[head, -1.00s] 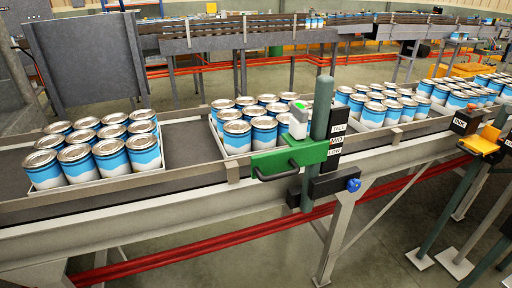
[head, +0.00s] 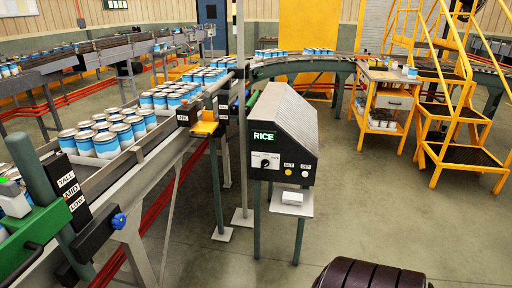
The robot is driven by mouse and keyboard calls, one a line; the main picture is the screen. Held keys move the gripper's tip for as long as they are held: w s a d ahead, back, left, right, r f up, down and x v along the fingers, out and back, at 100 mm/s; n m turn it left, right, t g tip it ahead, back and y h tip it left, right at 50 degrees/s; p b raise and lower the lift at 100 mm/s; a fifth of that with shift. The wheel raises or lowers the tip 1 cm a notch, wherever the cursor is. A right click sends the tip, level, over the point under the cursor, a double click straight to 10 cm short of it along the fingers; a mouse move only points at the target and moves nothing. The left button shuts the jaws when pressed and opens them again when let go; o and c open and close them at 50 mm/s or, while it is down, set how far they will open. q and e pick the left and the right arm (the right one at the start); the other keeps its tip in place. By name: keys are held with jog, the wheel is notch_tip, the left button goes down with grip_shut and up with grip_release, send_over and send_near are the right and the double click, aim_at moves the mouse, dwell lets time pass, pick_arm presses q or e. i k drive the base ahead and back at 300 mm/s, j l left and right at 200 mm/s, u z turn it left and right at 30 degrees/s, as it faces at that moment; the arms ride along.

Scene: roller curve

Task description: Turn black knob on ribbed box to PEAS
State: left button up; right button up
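The ribbed box (head: 285,122) stands on green posts right of the conveyor, in the middle of the head view. Its slanted top is grey and ribbed, and its front is black. A green lit display (head: 264,136) on the front reads RICE. Below it, the black knob (head: 265,163) sits on a white label plate with words too small to read. A yellow button (head: 289,171) and a white button (head: 305,173) are to the right of the knob. Neither of my grippers is in view, and nothing touches the knob.
A conveyor with trays of blue-and-white cans (head: 102,138) runs along the left. A green clamp post with a TALL, MID, LOW plate (head: 70,192) is at lower left. A small white shelf (head: 291,206) juts below the box. Yellow stairs (head: 455,115) stand at right. Open floor lies right of the box.

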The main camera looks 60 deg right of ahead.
aim_at(265, 162)
jog(key=z, duration=1.95)
